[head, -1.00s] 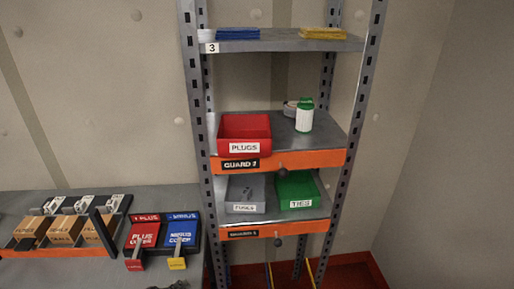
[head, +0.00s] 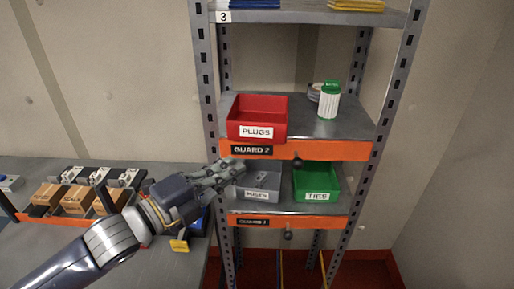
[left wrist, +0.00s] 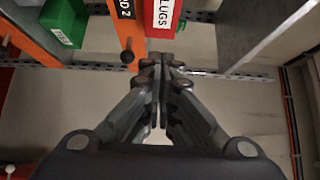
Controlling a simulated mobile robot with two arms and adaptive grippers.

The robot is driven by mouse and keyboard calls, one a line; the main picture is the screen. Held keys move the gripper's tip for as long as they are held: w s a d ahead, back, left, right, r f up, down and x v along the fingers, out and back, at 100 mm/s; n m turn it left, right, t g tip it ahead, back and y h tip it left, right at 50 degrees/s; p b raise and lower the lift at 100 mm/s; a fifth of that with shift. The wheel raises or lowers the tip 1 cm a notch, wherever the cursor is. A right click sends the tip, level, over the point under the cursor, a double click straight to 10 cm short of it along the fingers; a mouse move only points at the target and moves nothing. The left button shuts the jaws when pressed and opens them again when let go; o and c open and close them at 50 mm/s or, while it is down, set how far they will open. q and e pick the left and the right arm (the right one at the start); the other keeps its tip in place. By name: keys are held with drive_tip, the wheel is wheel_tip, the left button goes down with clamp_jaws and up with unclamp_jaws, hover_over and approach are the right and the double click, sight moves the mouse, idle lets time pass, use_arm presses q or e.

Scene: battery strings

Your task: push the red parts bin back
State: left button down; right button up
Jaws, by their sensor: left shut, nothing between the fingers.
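The red parts bin (head: 258,110), labelled PLUGS, sits at the left of the middle shelf (head: 318,128), its front close to the orange guard strip marked GUARD 2 (head: 340,150). My left gripper (head: 238,170) is shut and empty, in front of the rack below that guard strip and the bin. In the left wrist view, the shut fingertips (left wrist: 162,62) are in the middle and the red bin's labelled side (left wrist: 163,18) shows just beyond them, apart from them as far as I can tell. My right gripper is in neither view.
On the lower shelf stand a grey bin (head: 260,184) and a green TIES bin (head: 317,181). A white-and-green canister (head: 328,100) stands right of the red bin. Rack posts (head: 207,100) flank the shelves. A bench (head: 40,250) with boxes lies at the left.

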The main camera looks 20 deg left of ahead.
use_arm(q)
drive_tip(key=p, duration=0.3)
approach(272, 134)
drive_tip(key=d+x, duration=0.1)
drive_tip(key=x, duration=0.3)
drive_tip(key=shift+w+a, duration=0.35)
drive_tip(key=shift+a, duration=0.05)
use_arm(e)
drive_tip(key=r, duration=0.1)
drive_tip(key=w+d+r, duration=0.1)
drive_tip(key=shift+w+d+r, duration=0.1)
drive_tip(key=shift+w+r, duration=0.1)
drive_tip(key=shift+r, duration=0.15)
use_arm(q)
drive_tip(key=shift+d, duration=0.1)
drive_tip(key=shift+w, duration=0.15)
